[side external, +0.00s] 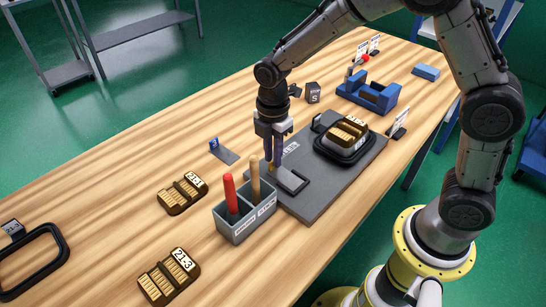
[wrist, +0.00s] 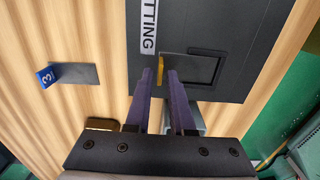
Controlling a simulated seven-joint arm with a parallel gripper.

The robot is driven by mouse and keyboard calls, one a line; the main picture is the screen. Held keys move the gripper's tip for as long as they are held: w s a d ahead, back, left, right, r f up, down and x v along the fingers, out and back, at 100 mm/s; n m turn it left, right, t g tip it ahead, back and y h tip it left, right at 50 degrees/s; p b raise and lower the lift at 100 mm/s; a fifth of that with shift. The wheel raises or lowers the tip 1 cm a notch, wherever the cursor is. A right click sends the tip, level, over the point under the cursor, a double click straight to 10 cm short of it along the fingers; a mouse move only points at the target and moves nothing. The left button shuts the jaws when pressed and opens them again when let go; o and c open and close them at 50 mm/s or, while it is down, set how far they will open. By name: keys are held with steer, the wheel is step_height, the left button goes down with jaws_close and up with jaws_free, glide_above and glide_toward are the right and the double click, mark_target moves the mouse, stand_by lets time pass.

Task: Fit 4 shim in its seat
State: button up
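A thin gold strip (wrist: 161,70), perhaps the 4 shim, shows between my fingertips in the wrist view; no number is readable on it. In the side view its gold colour (side external: 270,167) shows low at the fingers. My gripper (wrist: 160,74) points down over the dark fitting plate (side external: 318,196); it also shows in the side view (side external: 273,160). The fingers stand a small gap apart around the strip; whether they touch it is unclear. A squared grey recess (wrist: 199,69), possibly the seat, lies just right of the strip.
A grey two-slot bin (side external: 246,218) with red and tan handles stands close in front. A block marked 21-3 (side external: 169,277) and another slotted block (side external: 182,194) lie left. A black-rimmed unit (side external: 345,150) sits on the plate's far end. A blue 3 tag (wrist: 47,76) is left.

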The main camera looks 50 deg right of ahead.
steer(key=shift+r, duration=1.35)
steer(key=shift+o, duration=0.2)
steer(key=o, duration=0.5)
steer(key=shift+r, duration=2.05)
